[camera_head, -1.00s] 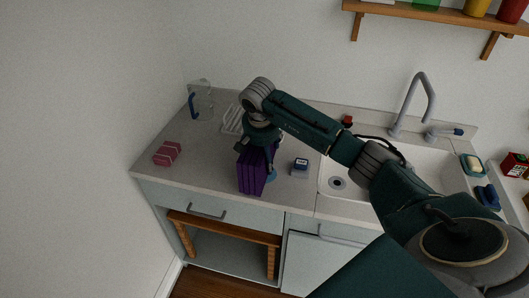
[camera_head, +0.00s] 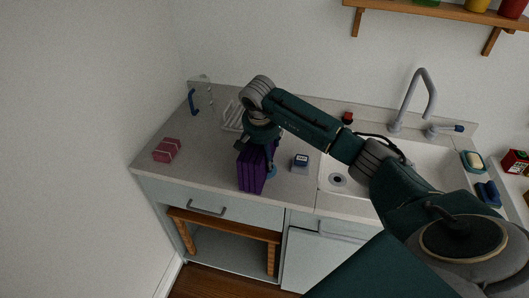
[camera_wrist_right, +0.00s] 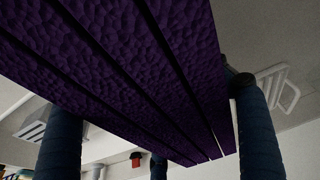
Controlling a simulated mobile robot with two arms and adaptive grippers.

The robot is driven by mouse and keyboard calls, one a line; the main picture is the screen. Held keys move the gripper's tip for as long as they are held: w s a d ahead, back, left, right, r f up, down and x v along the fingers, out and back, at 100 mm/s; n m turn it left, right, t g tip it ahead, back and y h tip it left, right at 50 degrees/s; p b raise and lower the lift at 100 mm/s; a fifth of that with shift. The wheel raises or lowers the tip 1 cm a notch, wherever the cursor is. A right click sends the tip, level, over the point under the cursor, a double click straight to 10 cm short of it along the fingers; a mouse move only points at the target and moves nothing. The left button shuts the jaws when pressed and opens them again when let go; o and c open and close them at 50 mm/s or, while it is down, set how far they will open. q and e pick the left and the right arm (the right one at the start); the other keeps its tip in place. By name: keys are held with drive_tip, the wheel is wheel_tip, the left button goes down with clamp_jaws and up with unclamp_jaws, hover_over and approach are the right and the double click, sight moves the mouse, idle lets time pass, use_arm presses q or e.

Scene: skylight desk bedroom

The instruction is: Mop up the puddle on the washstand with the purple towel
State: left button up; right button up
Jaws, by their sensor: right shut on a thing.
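The folded purple towel (camera_head: 251,172) is held upright over the front part of the washstand counter (camera_head: 205,148), left of the sink. My right gripper (camera_head: 257,158) is shut on it, and the towel hides most of its fingers. In the right wrist view the towel (camera_wrist_right: 130,65) fills the top, with dark blue fingers (camera_wrist_right: 158,125) around it. I cannot tell whether the towel's lower edge touches the counter. No puddle can be made out; the towel and arm cover part of the counter. My left gripper is not in view.
A pink block (camera_head: 167,150) lies at the counter's left. A clear jug with a blue handle (camera_head: 193,102) stands behind it, near a white rack (camera_head: 233,118). A small blue-and-white item (camera_head: 300,163) sits right of the towel, before the sink (camera_head: 338,195) and faucet (camera_head: 425,95).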

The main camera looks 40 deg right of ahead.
drive_tip(key=shift+f, duration=0.35)
idle(0.3)
drive_tip(key=shift+a, duration=1)
drive_tip(key=shift+d, duration=0.15)
drive_tip(key=shift+d+b, duration=0.4)
drive_tip(key=shift+d, duration=0.5)
drive_tip(key=shift+d, duration=0.1)
drive_tip(key=shift+d, duration=0.9)
